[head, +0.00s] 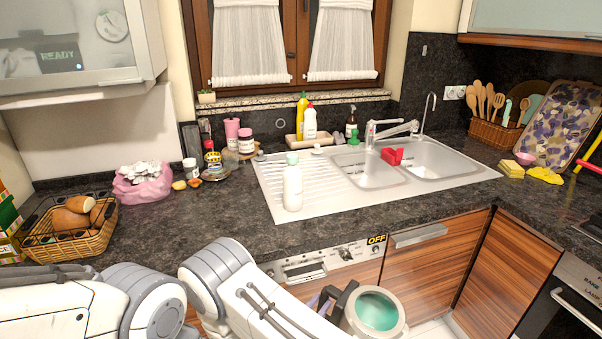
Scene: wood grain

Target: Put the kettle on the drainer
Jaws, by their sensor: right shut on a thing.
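The kettle (375,312) is at the bottom of the head view, in front of the lower cabinets and below counter height. I see its pale round top with a teal surface inside the rim; its lower body is cut off by the frame. My right gripper (339,298) is dark, at the kettle's left side, and shut on it. The drainer (325,187) is the ribbed, pale metal area left of the sink bowls. A white bottle with a green cap (292,188) stands upright on its front left part. My left gripper does not show.
The sink bowls (430,158) and tap (392,128) are right of the drainer. A red item (392,156) sits between the bowls. Bottles (302,118) stand behind. A bread basket (70,232) and pink bag (143,184) are at left.

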